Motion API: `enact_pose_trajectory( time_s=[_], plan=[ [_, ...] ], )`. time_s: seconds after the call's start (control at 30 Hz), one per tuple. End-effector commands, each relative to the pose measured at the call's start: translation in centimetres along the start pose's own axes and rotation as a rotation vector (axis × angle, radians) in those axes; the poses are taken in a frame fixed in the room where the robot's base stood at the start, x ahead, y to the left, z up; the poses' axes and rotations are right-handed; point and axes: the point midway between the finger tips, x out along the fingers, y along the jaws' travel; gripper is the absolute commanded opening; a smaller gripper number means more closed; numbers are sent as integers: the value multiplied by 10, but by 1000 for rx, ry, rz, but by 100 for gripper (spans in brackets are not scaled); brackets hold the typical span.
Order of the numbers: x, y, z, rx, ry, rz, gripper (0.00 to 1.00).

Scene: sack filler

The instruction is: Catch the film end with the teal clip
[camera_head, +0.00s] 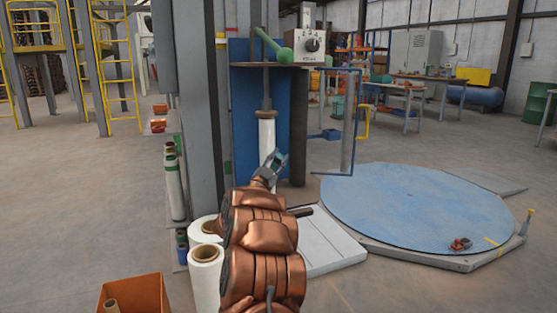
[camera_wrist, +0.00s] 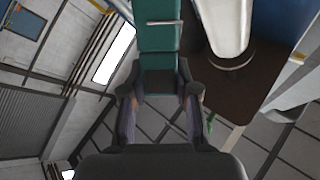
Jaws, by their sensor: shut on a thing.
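My gripper (camera_head: 271,168) is raised in front of the wrapping machine's column. It is shut on the teal clip (camera_wrist: 160,35), which lies between the fingers (camera_wrist: 160,95) and extends away from them in the wrist view. In the head view the clip is small at my gripper's tip. A white film roll (camera_head: 267,130) stands upright on a spindle just behind the tip. A white roll surface (camera_wrist: 226,25) also shows right of the clip in the wrist view, apart from it. I cannot make out a loose film end.
A blue turntable (camera_head: 410,205) lies on the floor at right, with a small red and dark object (camera_head: 461,244) on it. White rolls (camera_head: 205,275) and an orange bin (camera_head: 133,296) stand at lower left. A blue frame (camera_head: 341,120) stands right of the spindle.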

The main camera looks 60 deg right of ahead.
Motion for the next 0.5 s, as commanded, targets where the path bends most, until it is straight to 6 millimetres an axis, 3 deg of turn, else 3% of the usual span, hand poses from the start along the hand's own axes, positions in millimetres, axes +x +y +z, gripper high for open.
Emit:
enact_pose_trajectory(
  time_s=[0.5],
  plan=[
    [3,-3,3,0,0,0,0]
  ],
)
